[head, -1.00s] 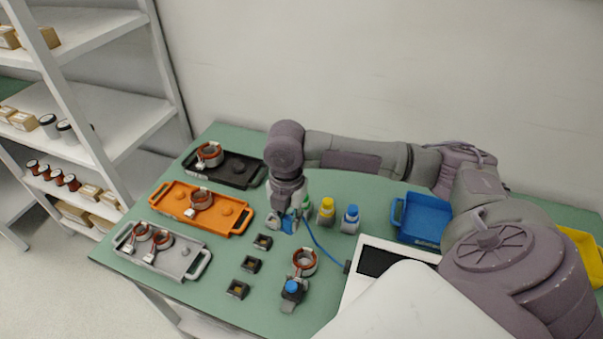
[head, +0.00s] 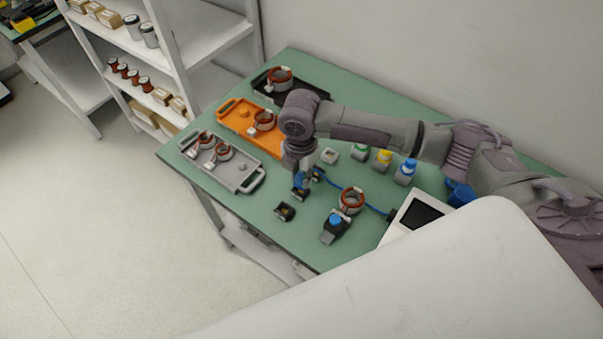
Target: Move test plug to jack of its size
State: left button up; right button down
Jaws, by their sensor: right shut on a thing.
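My right gripper (head: 303,181) points down over the table, shut on the blue test plug (head: 318,173), which is mostly hidden by the fingers. A blue cable runs from it to the white tester (head: 413,214). A small dark jack block (head: 299,193) lies just below the fingertips; I cannot tell whether the plug touches it. Another dark jack (head: 285,211) stands in front of it, clear of the gripper. A third is not visible, perhaps behind the gripper. A stator ring (head: 351,200) with a blue-topped connector block (head: 334,226) lies to the right. My left gripper is not in view.
Grey (head: 240,180), orange (head: 235,115) and black (head: 310,88) trays with stators lie at left and back. Green (head: 360,151), yellow (head: 383,158) and blue-capped (head: 405,173) items and a pale block (head: 329,156) stand behind. A shelf (head: 200,50) stands beyond the table.

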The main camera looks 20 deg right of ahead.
jog(key=shift+p, duration=0.55)
dwell(0.4)
jog(key=shift+f, duration=1.1)
dwell(0.9)
jog(key=c, duration=0.9)
grip_release()
notch_tip(320, 180, up, 12)
